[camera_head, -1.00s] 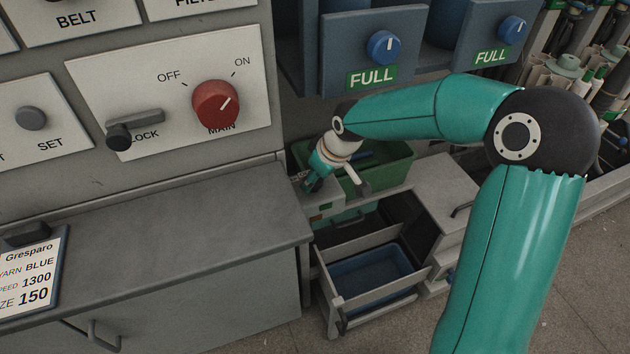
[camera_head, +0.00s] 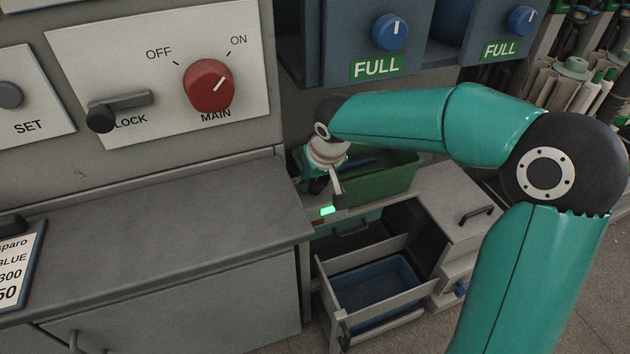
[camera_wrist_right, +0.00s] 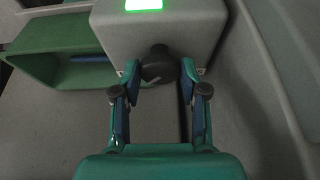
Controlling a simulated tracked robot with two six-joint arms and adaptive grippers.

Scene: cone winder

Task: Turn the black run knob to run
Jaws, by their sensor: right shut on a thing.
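The black run knob (camera_wrist_right: 157,66) sits on the front of a grey box (camera_wrist_right: 185,30) in the right wrist view. My right gripper (camera_wrist_right: 158,84) is shut on it, with one finger on each side. A green lamp (camera_wrist_right: 143,5) on the box above the knob is lit; it also glows in the head view (camera_head: 327,211). In the head view my right gripper (camera_head: 317,186) is small and reaches down at the box, and I cannot make out the knob there. The knob's pointer marks cannot be read. My left gripper is in neither view.
A green bin (camera_head: 385,180) stands behind the gripper. An open drawer with a blue tray (camera_head: 375,285) is below it. A grey counter (camera_head: 150,225) and a panel with a red MAIN knob (camera_head: 208,86), pointing to ON, are at the left.

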